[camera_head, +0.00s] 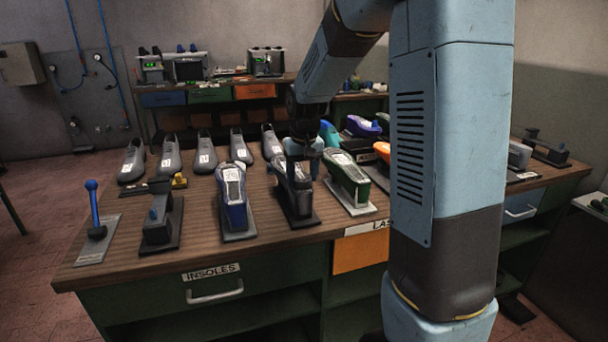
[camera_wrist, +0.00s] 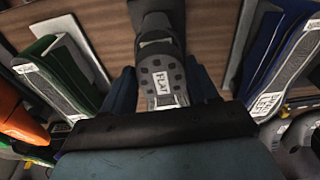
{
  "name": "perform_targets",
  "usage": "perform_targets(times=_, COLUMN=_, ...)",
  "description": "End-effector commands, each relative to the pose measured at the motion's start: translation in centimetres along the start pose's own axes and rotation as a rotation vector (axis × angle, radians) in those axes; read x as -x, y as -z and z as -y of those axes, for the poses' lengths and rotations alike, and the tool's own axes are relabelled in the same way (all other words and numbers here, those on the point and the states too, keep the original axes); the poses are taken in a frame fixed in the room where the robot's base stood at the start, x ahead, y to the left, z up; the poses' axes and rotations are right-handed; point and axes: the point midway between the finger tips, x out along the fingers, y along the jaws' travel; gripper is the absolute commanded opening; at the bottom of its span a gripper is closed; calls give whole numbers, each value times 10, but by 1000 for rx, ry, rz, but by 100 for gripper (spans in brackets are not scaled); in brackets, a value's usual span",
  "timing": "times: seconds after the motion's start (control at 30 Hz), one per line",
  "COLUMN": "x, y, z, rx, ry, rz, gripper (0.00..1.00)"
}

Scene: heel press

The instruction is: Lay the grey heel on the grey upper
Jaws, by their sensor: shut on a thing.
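The grey upper (camera_head: 296,198) lies sole up on a dark stand on the bench, between a blue upper and a green upper. My gripper (camera_head: 303,154) is over its far end. In the wrist view my gripper (camera_wrist: 162,88) is shut on the grey heel (camera_wrist: 165,72), a grey piece with dark round spots and a white label reading FLAT. The upper (camera_wrist: 155,18) shows beyond the heel in line with it. The heel looks level with the upper, but I cannot tell whether they touch. My arm and fingers hide the heel in the head view.
The blue upper (camera_head: 233,198) and green upper (camera_head: 348,180) stand close on either side. Grey shoes (camera_head: 205,152) line the far side of the bench (camera_head: 105,250). A blue-knobbed lever (camera_head: 95,212) and a dark press-like device (camera_head: 158,222) stand at the left.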

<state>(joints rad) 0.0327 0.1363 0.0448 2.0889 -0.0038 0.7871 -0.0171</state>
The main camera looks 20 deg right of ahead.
Motion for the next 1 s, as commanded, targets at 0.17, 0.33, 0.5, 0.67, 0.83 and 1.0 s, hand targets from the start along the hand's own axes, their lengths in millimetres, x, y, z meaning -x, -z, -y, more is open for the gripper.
perform_targets(times=0.17, x=-2, y=0, z=0, rx=0, ry=0, rz=0, gripper=28)
perform_targets(times=0.33, x=-4, y=0, z=0, rx=-1, ry=0, rz=0, gripper=28)
perform_targets(times=0.5, x=-6, y=-1, z=-1, rx=-1, ry=0, rz=1, gripper=28)
perform_targets(times=0.67, x=-8, y=-1, z=-1, rx=-1, ry=0, rz=1, gripper=28)
perform_targets(times=0.83, x=-10, y=-1, z=-1, rx=-1, ry=0, rz=1, gripper=60)
perform_targets(times=1.0, x=-9, y=-1, z=-1, rx=-2, ry=0, rz=0, gripper=76)
